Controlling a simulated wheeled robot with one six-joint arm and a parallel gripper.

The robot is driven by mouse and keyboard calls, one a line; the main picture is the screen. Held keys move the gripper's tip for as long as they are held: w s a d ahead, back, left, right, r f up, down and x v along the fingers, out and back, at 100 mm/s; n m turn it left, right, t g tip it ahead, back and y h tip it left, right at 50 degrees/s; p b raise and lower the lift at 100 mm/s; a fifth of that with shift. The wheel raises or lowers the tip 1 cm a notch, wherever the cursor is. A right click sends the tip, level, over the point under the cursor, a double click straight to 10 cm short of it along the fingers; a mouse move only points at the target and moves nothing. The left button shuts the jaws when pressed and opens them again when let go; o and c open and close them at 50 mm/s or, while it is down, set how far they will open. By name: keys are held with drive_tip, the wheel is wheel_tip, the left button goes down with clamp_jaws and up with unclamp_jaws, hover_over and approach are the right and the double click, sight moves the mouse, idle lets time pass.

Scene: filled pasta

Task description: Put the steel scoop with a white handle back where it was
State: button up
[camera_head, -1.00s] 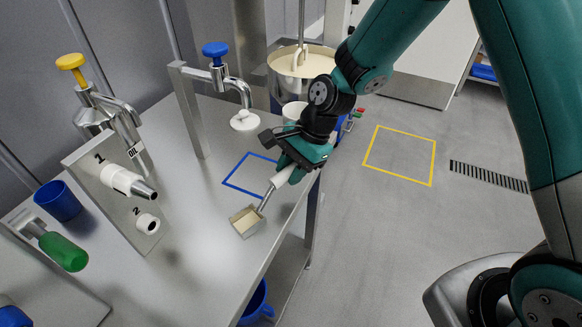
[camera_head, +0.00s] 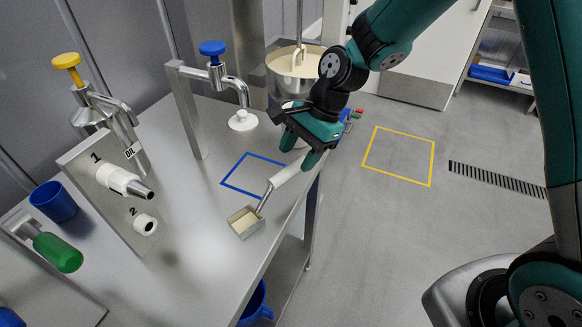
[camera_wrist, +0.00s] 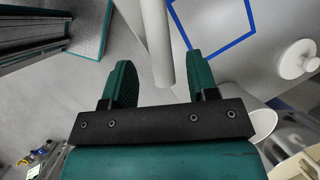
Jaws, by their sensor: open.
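The steel scoop (camera_head: 246,221) lies on the steel bench near its front edge, just in front of a blue outlined square (camera_head: 233,186). Its inside looks cream-coloured. Its white handle (camera_head: 286,175) points up and right toward my gripper (camera_head: 301,150). In the wrist view the handle (camera_wrist: 157,40) runs down between the two green fingers of my gripper (camera_wrist: 158,72), with a gap on each side. My gripper is open at the handle's end. The scoop's head is out of the wrist view.
A blue-knobbed tap (camera_head: 213,62) stands behind the square. A panel marked 1 and 2 (camera_head: 110,190), a blue cup (camera_head: 54,201) and a green-handled tool (camera_head: 58,252) are at left. A pot of cream-coloured stuff (camera_head: 297,65) is behind. A yellow outlined floor area (camera_head: 398,156) is clear.

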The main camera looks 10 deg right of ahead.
drive_tip(key=s+v, duration=0.1)
drive_tip(key=v, duration=0.6)
drive_tip(key=s+r+n, duration=0.4)
drive_tip(key=s+n, duration=0.5)
drive_tip(key=s, duration=0.1)
drive_tip(key=s+r+n+t+h, duration=0.1)
drive_tip(key=s+r+n, duration=0.3)
drive_tip(key=s+n, duration=0.5)
drive_tip(key=shift+s+a+n, duration=0.2)
drive_tip(key=shift+s+n, duration=0.2)
drive_tip(key=shift+s, duration=0.35)
